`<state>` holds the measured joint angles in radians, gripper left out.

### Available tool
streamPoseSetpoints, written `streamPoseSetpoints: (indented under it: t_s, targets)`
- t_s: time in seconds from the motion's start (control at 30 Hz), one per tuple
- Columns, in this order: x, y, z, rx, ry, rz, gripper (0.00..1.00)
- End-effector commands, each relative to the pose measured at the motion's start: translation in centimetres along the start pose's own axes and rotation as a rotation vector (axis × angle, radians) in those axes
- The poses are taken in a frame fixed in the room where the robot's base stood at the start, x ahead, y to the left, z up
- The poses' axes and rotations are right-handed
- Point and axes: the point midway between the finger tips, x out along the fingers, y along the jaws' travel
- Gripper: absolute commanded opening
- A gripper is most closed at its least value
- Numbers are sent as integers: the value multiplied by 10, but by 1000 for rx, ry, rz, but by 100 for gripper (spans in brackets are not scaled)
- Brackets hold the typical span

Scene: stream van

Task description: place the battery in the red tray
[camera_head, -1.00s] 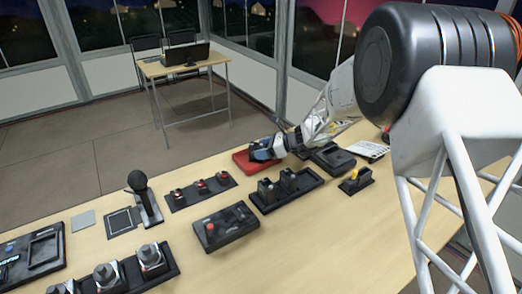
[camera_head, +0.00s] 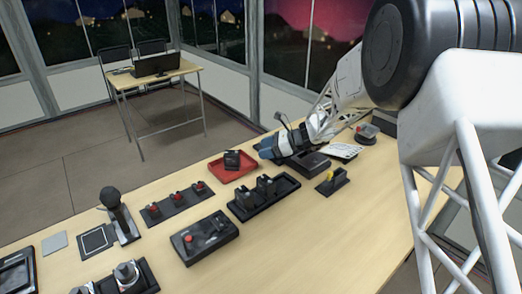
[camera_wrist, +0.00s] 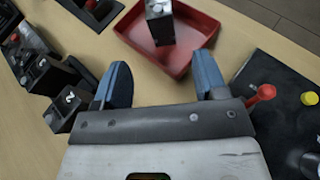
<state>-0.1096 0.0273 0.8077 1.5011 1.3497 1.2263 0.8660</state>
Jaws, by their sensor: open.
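The battery (camera_head: 232,161) is a dark block with a paler end. It stands inside the red tray (camera_head: 246,176) at the far edge of the table. In the wrist view the battery (camera_wrist: 158,24) is within the walls of the red tray (camera_wrist: 181,66), and the top of the picture cuts it off. My gripper (camera_head: 268,149) is just right of the tray, apart from the battery. In the wrist view my gripper (camera_wrist: 162,82) has its two blue fingers wide apart with nothing between them.
A black holder with two upright dark units (camera_head: 264,194) stands in front of the tray. A dark box (camera_head: 308,163) lies beside my gripper. Bare table lies at front right.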

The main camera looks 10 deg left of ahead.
Motion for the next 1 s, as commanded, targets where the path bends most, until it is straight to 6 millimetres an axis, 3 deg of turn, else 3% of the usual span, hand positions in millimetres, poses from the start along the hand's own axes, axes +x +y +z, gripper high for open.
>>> streamPoseSetpoints:
  t_s: [0.8, 1.0]
  targets:
    - [-1, 0, 1, -2, 1, 0, 66]
    - [-12, 12, 11, -49, 33, 9, 66]
